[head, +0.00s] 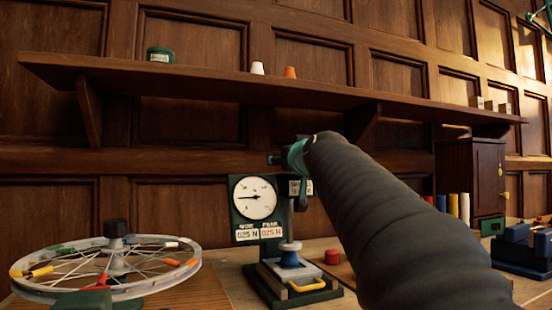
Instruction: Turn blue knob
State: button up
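A gauge stand on the bench carries a round white dial (253,198) with two number displays below it. A small blue part (289,259) sits under a pale round flange on the stand, above its grey and green base. It looks like the blue knob, but I cannot be sure. My thick dark arm reaches in from the lower right. The end of my arm, with my gripper (276,159), shows small and dark beside a teal ring, above and behind the dial's right edge. Its fingers cannot be made out. My arm hides part of the bench on the right.
A spoked wheel (60,273) lies on a stand at left. A red round block (332,257) and a yellow handle (307,285) are near the stand. A long shelf (210,79) runs above. A cabinet (487,178) and blue blocks (525,247) are at right.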

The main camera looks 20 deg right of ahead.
dwell(0.4)
jog(key=o, duration=1)
jog(key=shift+c, duration=0.2)
jog(key=shift+s, duration=0.1)
jog(key=s+a, duration=0.1)
jog(key=s, duration=1)
jog(key=shift+s+a, duration=0.25)
jog(key=shift+s, duration=0.15)
